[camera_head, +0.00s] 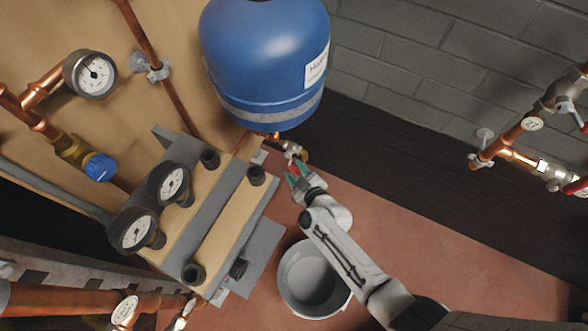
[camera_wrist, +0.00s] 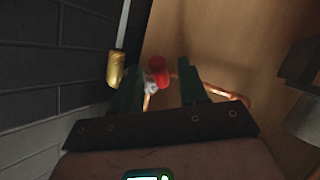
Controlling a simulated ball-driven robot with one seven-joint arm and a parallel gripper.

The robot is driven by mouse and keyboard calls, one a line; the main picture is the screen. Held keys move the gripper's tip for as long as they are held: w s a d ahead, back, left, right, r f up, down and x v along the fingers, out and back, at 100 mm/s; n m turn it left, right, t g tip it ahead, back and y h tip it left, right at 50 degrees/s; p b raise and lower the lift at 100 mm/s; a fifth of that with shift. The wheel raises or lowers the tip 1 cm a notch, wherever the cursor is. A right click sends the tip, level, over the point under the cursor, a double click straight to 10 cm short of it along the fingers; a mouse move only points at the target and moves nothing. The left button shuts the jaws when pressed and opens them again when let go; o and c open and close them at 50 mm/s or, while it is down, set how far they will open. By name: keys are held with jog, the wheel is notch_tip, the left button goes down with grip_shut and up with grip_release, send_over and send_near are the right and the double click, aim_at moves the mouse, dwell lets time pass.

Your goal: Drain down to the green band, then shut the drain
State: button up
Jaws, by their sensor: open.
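My gripper (camera_head: 296,175) is open, its green fingers just below a small valve (camera_head: 292,150) under the blue vessel (camera_head: 262,60). In the wrist view my gripper (camera_wrist: 155,75) has its fingers spread to either side of a red handle (camera_wrist: 158,64) on a grey fitting; contact cannot be told. A round gauge (camera_head: 91,74) with a white face and dark needle hangs on the copper pipe at the upper left. Two more gauges (camera_head: 170,183) (camera_head: 133,231) sit by the grey and tan unit. No green band can be made out on them. A grey bucket (camera_head: 283,290) stands on the floor.
The grey and tan unit (camera_head: 225,220) with black caps stands left of my gripper. A blue-capped brass valve (camera_head: 98,167) is at the left. Copper pipes with tags (camera_head: 532,124) run along the right wall. Reddish floor (camera_head: 450,270) is clear at the right.

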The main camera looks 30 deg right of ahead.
jog(key=shift+x, duration=0.8)
grip_shut()
